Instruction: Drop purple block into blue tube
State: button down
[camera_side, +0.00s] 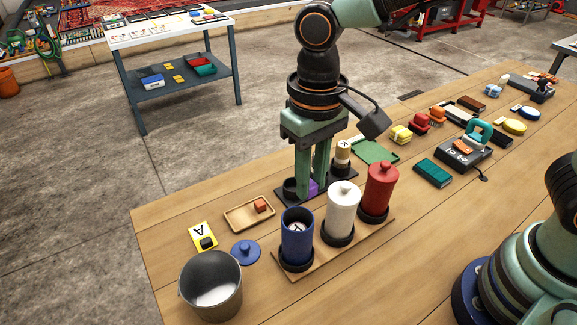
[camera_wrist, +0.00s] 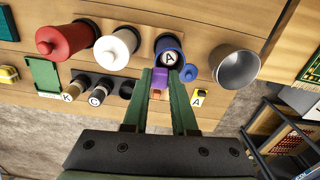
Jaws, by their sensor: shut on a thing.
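My gripper (camera_side: 308,190) points down behind the row of tubes and is shut on the purple block (camera_side: 313,187). The block also shows between the fingertips in the wrist view (camera_wrist: 160,77). The blue tube (camera_side: 297,240) stands upright and lidless in front of the gripper, to its lower left in the side view. A round piece marked A (camera_wrist: 169,58) shows in its mouth. The block is apart from the tube mouth. The fingers partly hide the block, and I cannot tell whether it touches the black rack (camera_side: 287,197) behind it.
A white tube (camera_side: 341,213) and a red tube (camera_side: 380,190), both lidded, stand right of the blue one. The blue lid (camera_side: 245,251), a metal pot (camera_side: 211,285) and a wooden tray (camera_side: 240,216) with an orange block lie left.

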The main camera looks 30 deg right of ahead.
aim_at(311, 185)
jog(key=c, duration=0.6)
grip_release()
jog(key=shift+c, duration=0.2)
notch_tip(311, 185, up, 12)
jog(key=d+f+t, duration=0.2)
jog(key=d, duration=0.9)
jog(key=d+f+m+t, duration=0.1)
jog(key=d+f+t, duration=0.2)
jog(key=d, duration=0.8)
jog(key=shift+s+f+t, duration=0.2)
jog(key=shift+s+t, duration=0.05)
jog(key=shift+t, duration=0.05)
